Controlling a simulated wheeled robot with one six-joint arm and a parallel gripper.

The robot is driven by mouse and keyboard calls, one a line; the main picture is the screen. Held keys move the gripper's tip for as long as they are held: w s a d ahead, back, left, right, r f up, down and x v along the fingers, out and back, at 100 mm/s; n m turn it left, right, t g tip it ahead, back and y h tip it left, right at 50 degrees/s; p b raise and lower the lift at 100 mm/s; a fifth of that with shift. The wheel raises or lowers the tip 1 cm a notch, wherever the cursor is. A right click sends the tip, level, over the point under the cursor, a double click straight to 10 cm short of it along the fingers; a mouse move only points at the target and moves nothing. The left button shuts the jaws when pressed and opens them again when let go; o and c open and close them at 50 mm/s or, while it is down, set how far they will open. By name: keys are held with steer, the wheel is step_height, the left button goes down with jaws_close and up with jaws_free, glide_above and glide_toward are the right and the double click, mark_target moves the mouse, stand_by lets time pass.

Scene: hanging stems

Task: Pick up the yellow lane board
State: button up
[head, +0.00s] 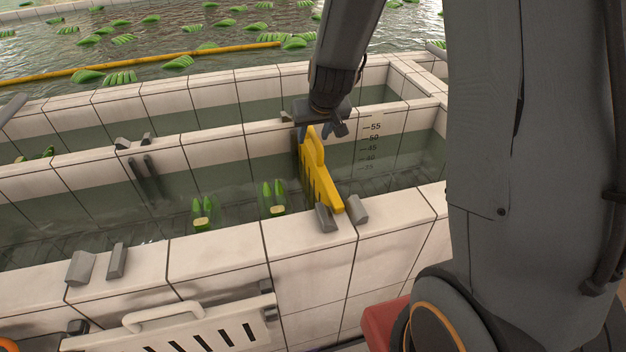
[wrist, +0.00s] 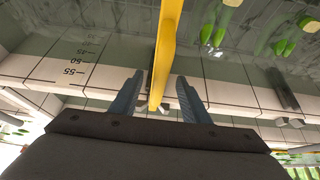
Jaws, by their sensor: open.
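The yellow lane board (head: 322,180) stands upright across the water channel, between grey blocks on the near and far walls. It has slots and a raised handle loop on top. My gripper (head: 322,128) is over the board's far end in the head view. In the wrist view the yellow board (wrist: 166,50) runs between the two fingers of my open gripper (wrist: 158,95), with a gap on each side. The fingers do not close on it. The far end of the board is partly hidden by my gripper in the head view.
Green banana pieces (head: 272,198) float in the channel left of the board. Grey slot blocks (head: 96,265) sit on the tiled walls. A white slotted panel (head: 180,325) with a handle is at the near wall. A yellow boom (head: 140,66) crosses the pool behind.

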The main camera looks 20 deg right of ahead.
mark_target(311, 145)
steer(key=shift+b+x, duration=1.8)
steer(key=shift+x, duration=0.85)
steer(key=shift+f+b, duration=0.25)
steer(key=shift+b, duration=0.05)
steer(key=shift+c, duration=0.2)
steer(key=shift+w, duration=0.1)
jaws_close()
